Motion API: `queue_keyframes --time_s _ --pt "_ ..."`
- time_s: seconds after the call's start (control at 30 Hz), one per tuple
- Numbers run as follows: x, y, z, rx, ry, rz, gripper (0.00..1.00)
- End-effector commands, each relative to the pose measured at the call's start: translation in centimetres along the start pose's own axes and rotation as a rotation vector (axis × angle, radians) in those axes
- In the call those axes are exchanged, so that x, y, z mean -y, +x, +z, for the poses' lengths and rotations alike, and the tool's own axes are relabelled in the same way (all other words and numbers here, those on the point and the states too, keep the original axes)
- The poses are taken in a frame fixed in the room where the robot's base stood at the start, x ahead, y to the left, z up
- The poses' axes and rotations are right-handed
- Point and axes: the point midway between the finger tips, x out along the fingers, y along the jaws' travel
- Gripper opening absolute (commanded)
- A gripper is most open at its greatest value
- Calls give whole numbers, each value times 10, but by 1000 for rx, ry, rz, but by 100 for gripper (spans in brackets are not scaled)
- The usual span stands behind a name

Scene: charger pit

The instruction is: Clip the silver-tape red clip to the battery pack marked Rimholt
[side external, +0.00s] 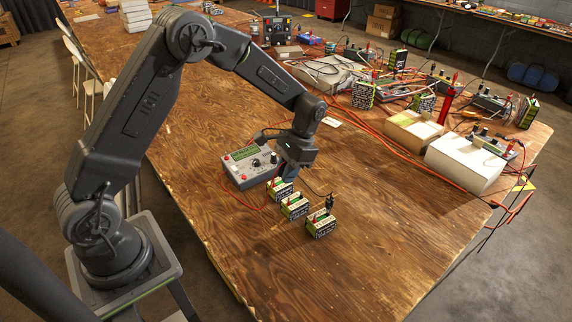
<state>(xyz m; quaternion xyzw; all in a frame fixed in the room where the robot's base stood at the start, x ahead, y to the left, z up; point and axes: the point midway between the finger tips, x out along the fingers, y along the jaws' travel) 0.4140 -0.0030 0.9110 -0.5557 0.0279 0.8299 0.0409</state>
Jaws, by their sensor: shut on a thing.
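The grey charger (250,166) with a green display stands on the wooden table. Three small green-and-white battery packs stand in a diagonal row before it: a rear one (279,191), a middle one (294,207) and a front one (320,224). Their names are too small to read. My gripper (288,180) points down at the rear pack's top. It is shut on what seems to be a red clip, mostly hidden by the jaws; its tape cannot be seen. A red lead loops from the charger towards the rear pack. A black clip (329,203) stands on the front pack.
White boxes (465,163), a tan box (413,130), more packs, chargers and tangled red cables crowd the table's back right. The table (380,245) is clear to the right of and in front of the row.

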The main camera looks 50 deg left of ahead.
Motion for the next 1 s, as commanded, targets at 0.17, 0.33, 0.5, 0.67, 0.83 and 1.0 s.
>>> queue_keyframes --time_s 0.17,0.33,0.5,0.67,0.83,1.0 --pt "0 2 -1 0 1 -1 3" --pt "0 2 0 0 2 -1 3" --pt "0 5 -2 2 3 -1 3" --pt "0 12 -4 2 3 -1 3" --pt "0 21 -8 3 3 -1 3" --pt "0 30 -12 2 3 -1 3"
